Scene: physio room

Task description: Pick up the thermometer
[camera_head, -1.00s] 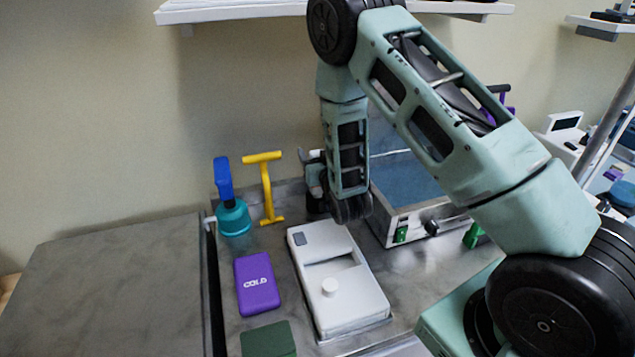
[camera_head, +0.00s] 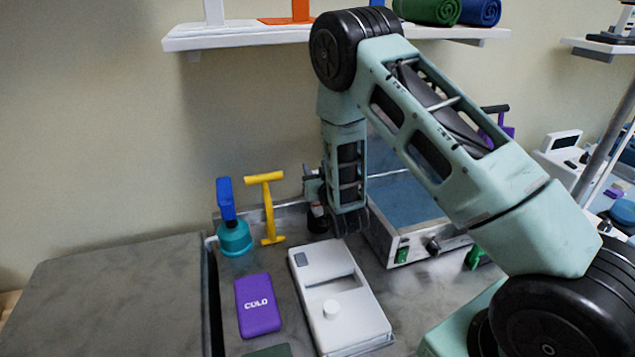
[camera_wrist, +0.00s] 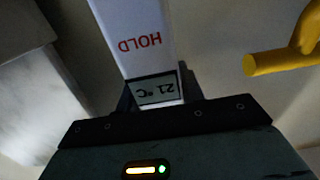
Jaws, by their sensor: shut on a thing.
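The thermometer (camera_wrist: 135,35) is white, with red HOLD lettering and a small grey display (camera_wrist: 157,90) reading 21 °C. It shows upside down in the wrist view. My gripper (camera_wrist: 158,100) is shut on it, with dark fingers on both sides of the display end. In the head view my gripper (camera_head: 313,186) is near the back wall above the metal worktop, partly hidden by my forearm. I cannot make out the thermometer there.
A yellow T-handled tool (camera_head: 267,210) and a teal bottle with blue top (camera_head: 234,238) stand left of my gripper. A purple COLD pack (camera_head: 257,305) and white device (camera_head: 338,300) lie in front. A blue-topped box (camera_head: 405,205) stands right. A shelf (camera_head: 250,38) hangs above.

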